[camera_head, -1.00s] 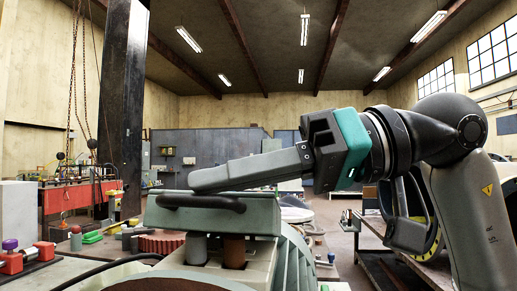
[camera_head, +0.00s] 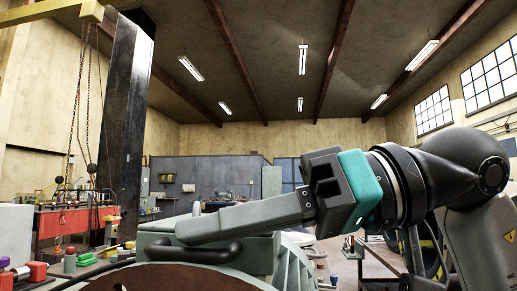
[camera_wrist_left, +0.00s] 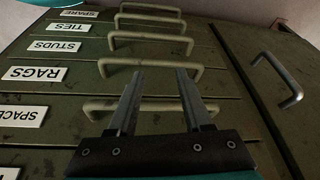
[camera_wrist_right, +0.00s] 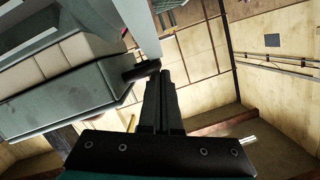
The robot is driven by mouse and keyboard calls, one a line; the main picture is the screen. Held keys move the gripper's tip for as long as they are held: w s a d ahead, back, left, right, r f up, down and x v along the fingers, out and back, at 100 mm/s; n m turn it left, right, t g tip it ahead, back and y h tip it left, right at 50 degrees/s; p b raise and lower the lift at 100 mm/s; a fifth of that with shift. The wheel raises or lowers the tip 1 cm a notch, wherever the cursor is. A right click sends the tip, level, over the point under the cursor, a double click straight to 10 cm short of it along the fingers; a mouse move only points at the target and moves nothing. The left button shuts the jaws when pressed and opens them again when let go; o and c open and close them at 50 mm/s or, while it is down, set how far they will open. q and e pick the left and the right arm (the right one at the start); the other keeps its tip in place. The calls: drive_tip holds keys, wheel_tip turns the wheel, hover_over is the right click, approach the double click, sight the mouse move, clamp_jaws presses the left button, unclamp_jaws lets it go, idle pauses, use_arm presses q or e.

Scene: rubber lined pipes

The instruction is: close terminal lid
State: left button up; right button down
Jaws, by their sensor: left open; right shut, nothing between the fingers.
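The grey-green terminal lid (camera_head: 262,254) is at the lower middle of the head view, with a dark curved handle (camera_head: 236,254) on its near side. My right gripper (camera_head: 182,233) is shut and empty, its long fingers lying across just over the lid's top; I cannot tell whether they touch. In the right wrist view the shut fingers (camera_wrist_right: 163,76) are beside a grey-green body (camera_wrist_right: 75,95) and a dark bar (camera_wrist_right: 141,71). What lies below the lid is hidden. My left gripper (camera_wrist_left: 154,74) is open and empty in front of green drawers, outside the head view.
The drawer front (camera_wrist_left: 110,75) has several pale handles and white labels. A ribbed green round housing (camera_head: 298,262) adjoins the lid. A red bench (camera_head: 75,222) and a dark column (camera_head: 125,130) stand at the left. A yellow beam (camera_head: 45,10) with hanging chains is above them.

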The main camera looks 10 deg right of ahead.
idle(0.3)
drive_tip(key=shift+d+r, duration=0.1)
drive_tip(key=shift+d, duration=0.1)
use_arm(q)
drive_tip(key=shift+g, duration=0.3)
drive_tip(key=f, duration=0.1)
drive_tip(key=f+p, duration=0.2)
drive_tip(key=f, duration=0.1)
drive_tip(key=shift+s, duration=0.35)
use_arm(e)
drive_tip(key=v, duration=1.5)
